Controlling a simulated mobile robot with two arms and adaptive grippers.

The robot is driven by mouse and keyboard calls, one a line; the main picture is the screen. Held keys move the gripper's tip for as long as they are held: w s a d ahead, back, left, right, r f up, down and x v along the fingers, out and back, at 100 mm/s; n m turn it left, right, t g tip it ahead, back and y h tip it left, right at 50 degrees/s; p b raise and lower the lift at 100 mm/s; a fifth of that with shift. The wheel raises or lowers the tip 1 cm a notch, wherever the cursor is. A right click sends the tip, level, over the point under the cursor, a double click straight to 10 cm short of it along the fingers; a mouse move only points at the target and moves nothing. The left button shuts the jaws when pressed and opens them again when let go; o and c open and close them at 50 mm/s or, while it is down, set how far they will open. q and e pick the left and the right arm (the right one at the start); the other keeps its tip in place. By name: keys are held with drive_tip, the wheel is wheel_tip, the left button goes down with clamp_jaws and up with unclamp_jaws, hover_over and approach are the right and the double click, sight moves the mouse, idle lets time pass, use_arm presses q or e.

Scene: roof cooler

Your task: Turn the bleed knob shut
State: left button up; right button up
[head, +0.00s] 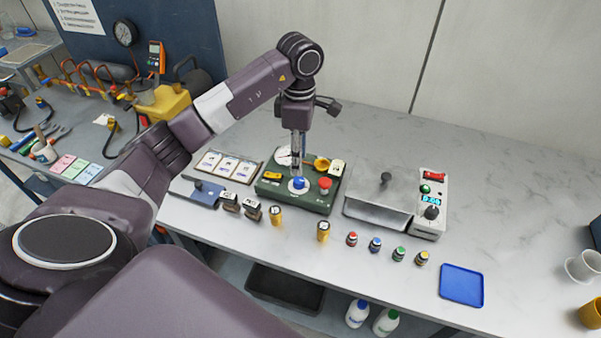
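A green control box (268,198) stands on the grey bench. On its top is a blue knob (299,183) on a round white dial, which I take to be the bleed knob; its label is too small to read. My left gripper (297,173) points straight down right over the blue knob, its fingertips at or just above it. The fingers are seen nearly edge-on, so I cannot tell whether they are apart or closed on the knob. My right gripper is not in view.
A red mushroom button (325,184), a yellow knob (321,163) and a gauge (284,155) crowd the same box. A grey lidded case (378,206) and a white device (431,206) stand to the right. Small bottles and a blue tray (461,285) lie in front.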

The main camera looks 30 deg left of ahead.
sight(299, 180)
use_arm(q)
drive_tip(key=f, duration=0.2)
drive_tip(key=f+p, duration=0.1)
drive_tip(key=f, duration=0.2)
drive_tip(key=shift+s+d+f+p, duration=0.1)
drive_tip(key=shift+s+p, duration=0.1)
drive_tip(key=shift+p, duration=0.1)
drive_tip(key=shift+f, duration=0.75)
clamp_jaws()
